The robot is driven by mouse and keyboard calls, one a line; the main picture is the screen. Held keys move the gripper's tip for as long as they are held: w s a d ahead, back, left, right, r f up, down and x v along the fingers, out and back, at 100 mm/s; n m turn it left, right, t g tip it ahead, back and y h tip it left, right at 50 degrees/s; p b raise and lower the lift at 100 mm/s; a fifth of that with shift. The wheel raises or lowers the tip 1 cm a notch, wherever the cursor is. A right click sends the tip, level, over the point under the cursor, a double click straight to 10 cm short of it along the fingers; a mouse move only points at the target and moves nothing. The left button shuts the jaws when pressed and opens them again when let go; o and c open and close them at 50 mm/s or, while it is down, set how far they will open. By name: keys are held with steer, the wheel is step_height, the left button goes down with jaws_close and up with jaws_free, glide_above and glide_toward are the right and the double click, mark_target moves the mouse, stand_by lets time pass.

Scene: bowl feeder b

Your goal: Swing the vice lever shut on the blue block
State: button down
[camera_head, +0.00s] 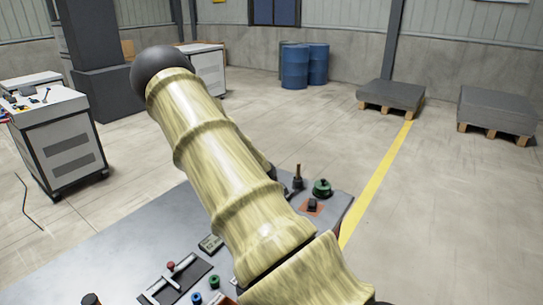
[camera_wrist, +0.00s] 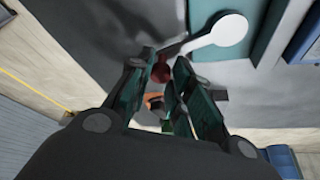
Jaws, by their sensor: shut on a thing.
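My gripper (camera_wrist: 163,72) shows in the wrist view, its green fingers closed around a dark red knob (camera_wrist: 162,73). The knob sits at the end of a pale lever (camera_wrist: 200,40), which runs up and right to a round white end (camera_wrist: 229,28). A teal body (camera_wrist: 270,35) lies just right of that end. A blue piece (camera_wrist: 306,38) is cut off at the right edge; I cannot tell whether it is the blue block. In the head view my arm covers the middle of the bench, and my gripper and the vice cannot be made out.
The grey bench (camera_head: 110,248) carries a dark plate with a red-knobbed handle (camera_head: 171,266), small blue and green knobs, and a green round part (camera_head: 322,187) at the far right. A white cabinet (camera_head: 60,140), blue barrels (camera_head: 296,67) and pallets (camera_head: 391,96) stand beyond.

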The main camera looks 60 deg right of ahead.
steer(key=shift+s+a+f, duration=0.1)
steer(key=shift+s+a, duration=0.05)
steer(key=c, duration=1.3)
jaws_free()
steer(key=shift+w+a+r, duration=0.1)
steer(key=shift+w+r, duration=0.15)
steer(key=shift+r, duration=0.3)
steer(key=v, duration=1.1)
